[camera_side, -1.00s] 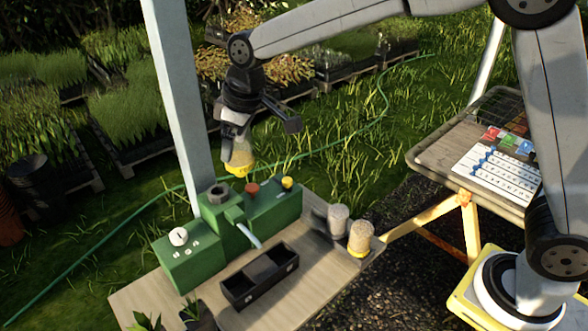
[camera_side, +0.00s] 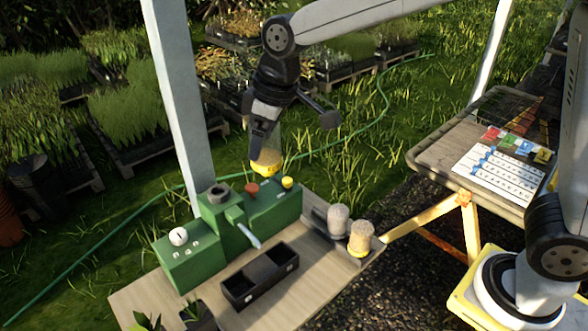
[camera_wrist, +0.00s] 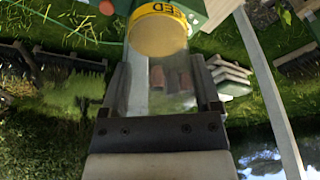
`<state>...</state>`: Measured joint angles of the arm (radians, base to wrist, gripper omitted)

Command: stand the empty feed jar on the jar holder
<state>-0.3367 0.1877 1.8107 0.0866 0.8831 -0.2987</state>
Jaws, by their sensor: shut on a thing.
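My gripper (camera_side: 265,138) is shut on a clear jar with a yellow end (camera_side: 266,162), held in the air yellow end down, above and behind the green machine. In the wrist view the jar's yellow band with lettering (camera_wrist: 160,10) shows beyond my fingers, and its clear body looks empty. One filled jar (camera_side: 339,217) stands behind the other (camera_side: 360,236), which has a yellow base.
The green machine (camera_side: 190,262) has a dark ring on top, an orange knob (camera_side: 252,188) and a yellow knob (camera_side: 287,183). A black divided tray (camera_side: 258,283) sits in front. A post (camera_side: 178,100) rises behind. Bare bench (camera_side: 320,275) shows beside the tray.

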